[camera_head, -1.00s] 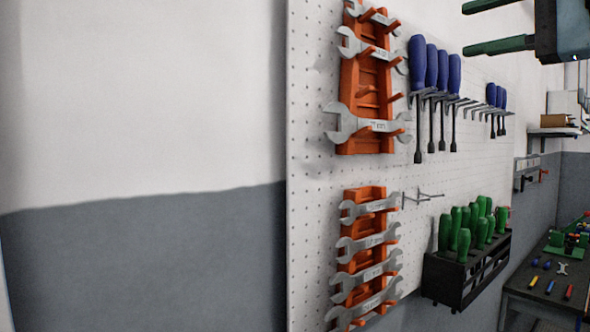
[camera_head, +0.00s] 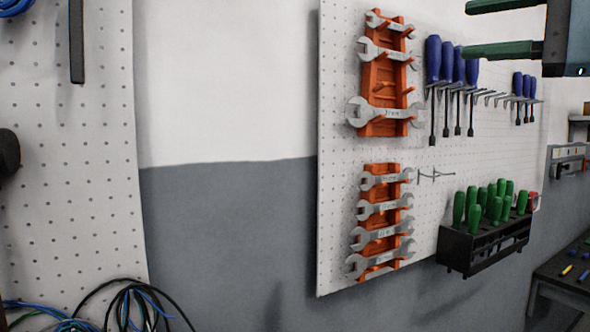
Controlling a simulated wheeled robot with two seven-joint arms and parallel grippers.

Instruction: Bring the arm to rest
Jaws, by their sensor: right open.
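My right gripper (camera_head: 483,28) shows at the top right, coming in from the right edge. Its two dark green fingers point left and stand wide apart with nothing between them. It appears in front of the pegboard's upper right part, near the blue-handled screwdrivers (camera_head: 445,62) in the picture. I cannot tell how far it is from the board. My left gripper is not in view.
A white pegboard (camera_head: 340,150) carries orange wrench racks (camera_head: 382,75), wrenches and a black box (camera_head: 470,250) of green-handled screwdrivers. A workbench (camera_head: 565,285) stands at lower right. Another pegboard (camera_head: 80,180) and coiled cables (camera_head: 135,300) are at left. Bare wall lies between.

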